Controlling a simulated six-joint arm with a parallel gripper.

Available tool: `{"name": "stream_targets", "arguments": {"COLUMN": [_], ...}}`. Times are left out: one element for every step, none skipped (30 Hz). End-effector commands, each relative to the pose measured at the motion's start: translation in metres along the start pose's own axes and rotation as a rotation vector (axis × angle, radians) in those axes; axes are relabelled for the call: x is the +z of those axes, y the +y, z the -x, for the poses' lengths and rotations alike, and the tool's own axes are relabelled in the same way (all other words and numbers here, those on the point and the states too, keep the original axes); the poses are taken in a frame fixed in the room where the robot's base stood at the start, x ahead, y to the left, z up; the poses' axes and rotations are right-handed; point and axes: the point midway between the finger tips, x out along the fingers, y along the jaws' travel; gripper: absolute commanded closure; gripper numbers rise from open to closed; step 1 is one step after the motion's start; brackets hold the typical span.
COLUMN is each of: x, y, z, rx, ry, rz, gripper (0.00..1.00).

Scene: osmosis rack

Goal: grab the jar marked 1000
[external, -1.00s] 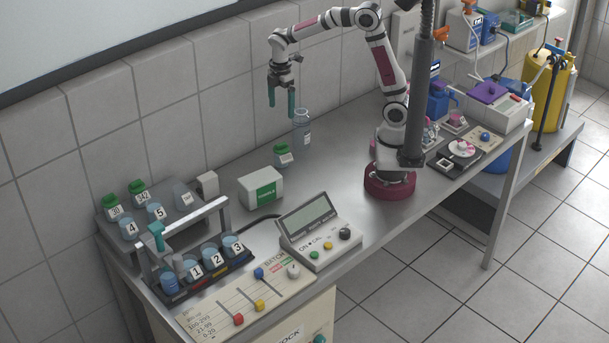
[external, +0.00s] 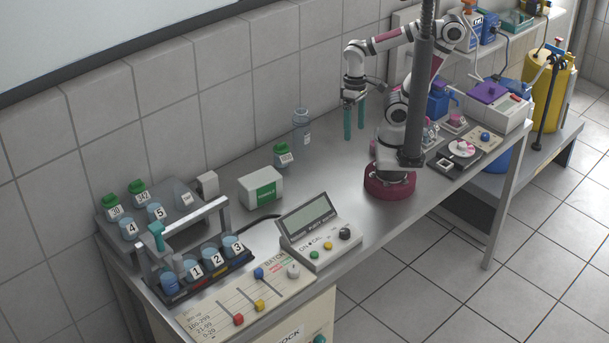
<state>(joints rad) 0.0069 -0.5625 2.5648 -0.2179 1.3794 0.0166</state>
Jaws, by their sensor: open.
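My gripper (external: 354,132) has two long teal fingers that point down, apart and empty, above the back of the bench in front of my arm's base. A small green-capped jar (external: 283,156) with a white label stands to its left, but I cannot read the label. Two more green-capped jars, one on the far left (external: 112,207) and one beside it (external: 140,193), stand on the grey rack; their labels look like 30 and 242. I cannot make out a label reading 1000 on any jar.
A clear bottle (external: 302,130) stands between the lone jar and my gripper. A white-and-green box (external: 261,187) and a display console (external: 318,232) lie nearer the front. A handled carrier (external: 205,272) holds numbered beakers.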

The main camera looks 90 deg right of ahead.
Motion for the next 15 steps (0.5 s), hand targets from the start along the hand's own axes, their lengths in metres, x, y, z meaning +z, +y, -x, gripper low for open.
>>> {"name": "stream_targets", "arguments": {"x": [0.000, 0.000, 0.000, -0.001, -0.001, -0.001, -0.001, -0.001, -0.001, -0.001, -0.002, -0.003, -0.005, -0.008, -0.016], "y": [0.000, 0.000, 0.000, 0.000, 0.000, 0.000, 0.000, 0.000, 0.000, 0.001, 0.003, 0.007, 0.013, 0.019, 0.028], "z": [0.000, 0.000, 0.000, 0.000, 0.000, 0.000, 0.000, 0.001, 0.000, -0.001, -0.003, -0.007, -0.012, -0.017, -0.025], "rx": [0.000, 0.000, 0.000, 0.000, 0.000, 0.000, 0.000, 0.000, 0.003, 0.014, 0.037, 0.094, 0.157, 0.237, 0.364], "ry": [0.000, 0.000, 0.000, 0.000, 0.000, 0.000, 0.000, 0.000, -0.001, -0.006, -0.017, -0.041, -0.066, -0.098, -0.143], "rz": [-0.001, -0.001, 0.000, 0.000, 0.000, 0.000, 0.000, 0.001, 0.004, 0.014, 0.038, 0.097, 0.164, 0.251, 0.398], "gripper": [0.03, 0.03, 0.03, 0.03, 0.03, 0.03, 0.03, 0.03, 0.03, 0.03, 0.03, 0.03, 0.03, 0.03, 0.03]}}
